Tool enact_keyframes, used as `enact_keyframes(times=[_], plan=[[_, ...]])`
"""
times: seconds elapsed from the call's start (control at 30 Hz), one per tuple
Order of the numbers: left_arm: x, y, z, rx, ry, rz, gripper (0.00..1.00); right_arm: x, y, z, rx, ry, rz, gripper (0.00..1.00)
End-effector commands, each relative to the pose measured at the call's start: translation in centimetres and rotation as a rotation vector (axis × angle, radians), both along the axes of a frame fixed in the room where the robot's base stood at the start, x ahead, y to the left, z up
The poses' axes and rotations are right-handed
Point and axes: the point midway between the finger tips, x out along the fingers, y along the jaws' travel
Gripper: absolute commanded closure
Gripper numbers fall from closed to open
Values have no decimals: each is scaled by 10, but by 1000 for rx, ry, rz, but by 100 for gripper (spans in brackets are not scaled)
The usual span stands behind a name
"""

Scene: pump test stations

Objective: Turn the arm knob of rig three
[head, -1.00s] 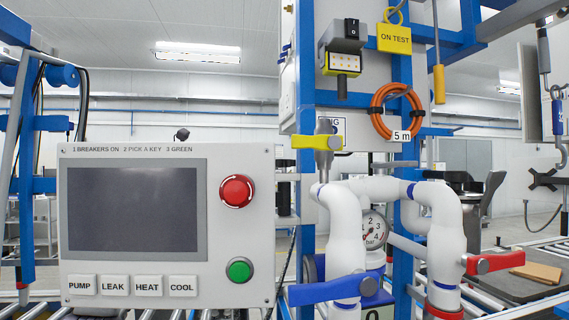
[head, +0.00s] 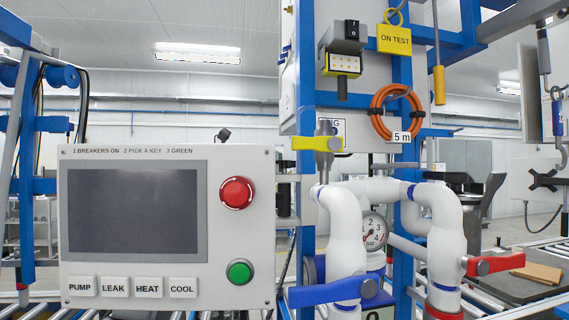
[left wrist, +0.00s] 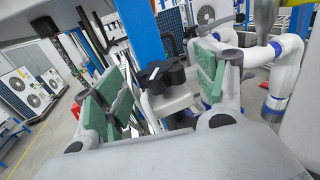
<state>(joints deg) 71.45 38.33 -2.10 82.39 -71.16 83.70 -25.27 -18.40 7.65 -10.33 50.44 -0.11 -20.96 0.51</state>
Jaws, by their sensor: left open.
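In the left wrist view, a dark lobed knob (left wrist: 166,76) sits on a pale block. My left gripper (left wrist: 158,84) is open, its green pads on either side of the knob. The pads look apart from it, but contact on the far side cannot be judged. In the head view, the grey control panel (head: 255,170) hides most of my left arm. A small dark piece (head: 223,135) above its top edge seems to be part of my left arm or gripper. I cannot make out the knob there. My right gripper is not in view.
White pipes (head: 345,230) with a gauge (head: 374,229), a blue lever (head: 333,291) and a red lever (head: 495,263) stand right of the panel. A yellow lever (head: 317,143) is above them. A blue post (left wrist: 140,30) rises behind the knob in the wrist view.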

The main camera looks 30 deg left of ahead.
Motion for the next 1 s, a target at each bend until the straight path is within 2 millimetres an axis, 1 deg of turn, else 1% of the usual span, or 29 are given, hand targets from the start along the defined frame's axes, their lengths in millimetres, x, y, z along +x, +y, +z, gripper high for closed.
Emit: enact_keyframes(times=[0.1, 0.3, 0.7, 1.0], plan=[[5, -13, 0, 0, 1, -1, 29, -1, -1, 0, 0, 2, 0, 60], [10, -26, 0, 0, 1, 0, 29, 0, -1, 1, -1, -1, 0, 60], [12, -29, 0, 0, 0, 1, 29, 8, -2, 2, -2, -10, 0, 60], [12, -29, 0, 0, 0, 1, 67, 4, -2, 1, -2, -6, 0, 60]])
